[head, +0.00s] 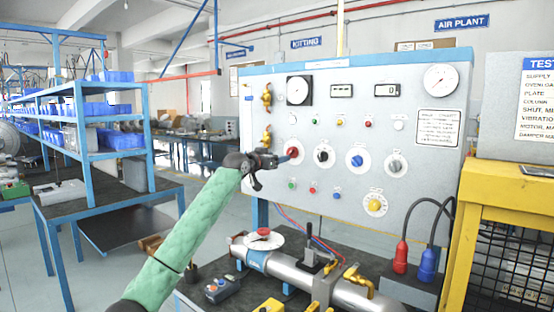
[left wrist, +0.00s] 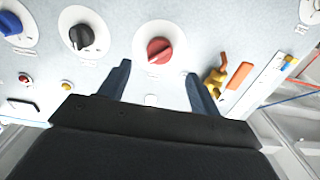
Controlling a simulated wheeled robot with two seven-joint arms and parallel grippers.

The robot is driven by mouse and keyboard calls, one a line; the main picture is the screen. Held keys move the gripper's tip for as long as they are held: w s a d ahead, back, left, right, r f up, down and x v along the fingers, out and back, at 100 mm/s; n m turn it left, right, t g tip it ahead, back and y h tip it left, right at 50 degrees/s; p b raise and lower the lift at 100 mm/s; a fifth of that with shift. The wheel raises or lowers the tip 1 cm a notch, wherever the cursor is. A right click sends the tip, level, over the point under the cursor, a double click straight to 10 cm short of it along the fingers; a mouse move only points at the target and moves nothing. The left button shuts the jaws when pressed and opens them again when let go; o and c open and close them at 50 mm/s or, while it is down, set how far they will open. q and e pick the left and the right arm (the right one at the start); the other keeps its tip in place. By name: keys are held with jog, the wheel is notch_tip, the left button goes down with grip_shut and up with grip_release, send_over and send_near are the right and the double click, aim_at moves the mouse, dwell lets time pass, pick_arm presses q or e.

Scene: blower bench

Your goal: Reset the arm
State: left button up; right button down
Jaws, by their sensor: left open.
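My left arm in a green padded sleeve reaches up from the bottom of the head view. Its left gripper (head: 280,159) is in front of the pale test panel (head: 330,211), close to the red knob (head: 292,151). In the left wrist view the left gripper (left wrist: 158,70) is open, with its two dark fingers apart and nothing held. The red knob (left wrist: 160,51) shows just beyond the fingertips, roughly centred between them; I cannot tell whether they touch it. My right gripper is not in view.
A black knob (head: 324,153), a blue knob (head: 357,157) and a yellow knob (head: 375,204) sit on the panel. Brass valves (head: 266,96) are at its left edge. Below are a steel pipe (head: 290,270) and red and blue plugs (head: 400,257). Shelves (head: 100,92) stand left.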

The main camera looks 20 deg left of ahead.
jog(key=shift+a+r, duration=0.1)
